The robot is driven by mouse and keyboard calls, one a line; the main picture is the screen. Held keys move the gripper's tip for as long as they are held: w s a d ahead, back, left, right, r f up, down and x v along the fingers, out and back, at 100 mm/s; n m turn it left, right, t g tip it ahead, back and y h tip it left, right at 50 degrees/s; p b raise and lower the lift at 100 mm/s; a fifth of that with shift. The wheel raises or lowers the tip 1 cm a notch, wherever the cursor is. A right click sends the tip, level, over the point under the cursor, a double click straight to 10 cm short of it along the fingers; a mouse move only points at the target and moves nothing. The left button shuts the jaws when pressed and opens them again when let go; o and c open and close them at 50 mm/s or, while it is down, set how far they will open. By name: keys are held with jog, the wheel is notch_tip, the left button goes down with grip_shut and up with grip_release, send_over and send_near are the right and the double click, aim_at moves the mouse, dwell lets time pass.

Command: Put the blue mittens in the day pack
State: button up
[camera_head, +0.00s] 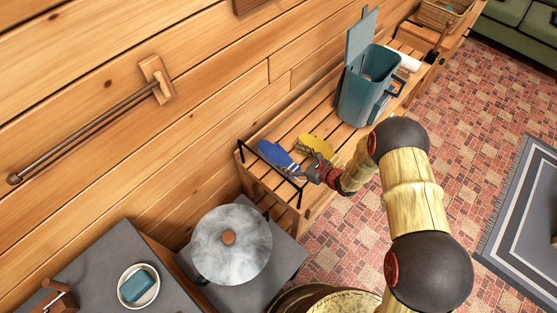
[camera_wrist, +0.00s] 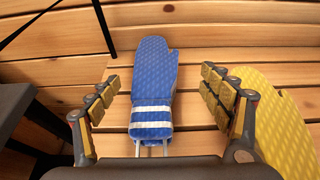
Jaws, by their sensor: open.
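The blue mittens (camera_head: 276,154) lie on the slatted wooden bench beside the log wall. In the wrist view the blue mitten shape (camera_wrist: 153,88), with white stripes at its cuff, lies between the two open fingers of my gripper (camera_wrist: 158,97). My gripper (camera_head: 309,170) is over the bench at the cuff end and holds nothing. The day pack (camera_head: 364,95) is a teal, open-topped bag with its flap raised, standing farther along the bench. Its inside is only partly visible.
Yellow mittens (camera_head: 314,145) lie close to the right of the blue ones; they also show in the wrist view (camera_wrist: 275,125). A black metal bar (camera_head: 280,174) edges the bench. A lidded pot (camera_head: 231,245) stands in front. A white rolled item (camera_head: 405,61) lies beyond the pack.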

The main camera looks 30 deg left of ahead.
aim_at(280, 155)
jog(key=b+x, duration=0.1)
jog(key=x, duration=0.1)
jog(key=b+x, duration=0.1)
jog(key=x, duration=0.1)
jog(key=b+x, duration=0.1)
jog(key=x, duration=0.1)
jog(key=shift+s+a+f, duration=0.2)
jog(key=shift+s+f, duration=0.1)
jog(key=shift+f, duration=0.05)
jog(key=shift+c, duration=0.8)
jog(key=c, duration=1.1)
jog(key=shift+r, duration=0.1)
jog(key=shift+c, duration=0.8)
